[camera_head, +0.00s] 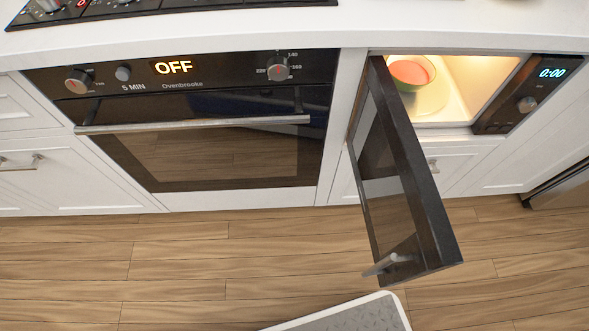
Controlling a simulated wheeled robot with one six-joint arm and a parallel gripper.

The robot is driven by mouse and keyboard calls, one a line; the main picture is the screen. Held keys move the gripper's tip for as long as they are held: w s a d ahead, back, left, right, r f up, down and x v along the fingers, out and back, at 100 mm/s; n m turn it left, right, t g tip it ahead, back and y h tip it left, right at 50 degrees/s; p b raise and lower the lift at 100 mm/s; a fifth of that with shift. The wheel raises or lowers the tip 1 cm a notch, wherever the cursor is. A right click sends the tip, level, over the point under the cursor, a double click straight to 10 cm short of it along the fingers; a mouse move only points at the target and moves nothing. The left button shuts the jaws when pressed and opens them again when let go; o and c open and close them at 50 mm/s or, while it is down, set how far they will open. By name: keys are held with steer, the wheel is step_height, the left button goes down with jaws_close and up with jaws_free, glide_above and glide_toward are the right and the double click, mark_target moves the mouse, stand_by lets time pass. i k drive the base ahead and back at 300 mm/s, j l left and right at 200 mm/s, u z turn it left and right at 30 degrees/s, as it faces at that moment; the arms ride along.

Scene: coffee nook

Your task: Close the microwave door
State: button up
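The microwave door (418,190) is black with a glass pane and stands wide open, swung out from its hinge on the left side of the microwave. Its handle (388,263) is near the free end of the door, on the left face. The control panel (527,95) on the right shows 0:00 and has a knob. My gripper is not in view.
A built-in oven (210,120) reading OFF is left of the microwave, its door shut with a long bar handle. A cooktop (120,8) is on the counter above. The wood floor (180,265) is clear. A grey, white-edged piece (345,316) shows at the bottom.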

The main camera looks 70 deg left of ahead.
mark_target(411, 237)
steer(key=k+j+u, duration=0.15)
steer(key=k+u, duration=0.2)
steer(key=k+j+u, duration=0.95)
steer(key=k, duration=0.4)
steer(key=k+l, duration=0.05)
steer(key=l, duration=0.05)
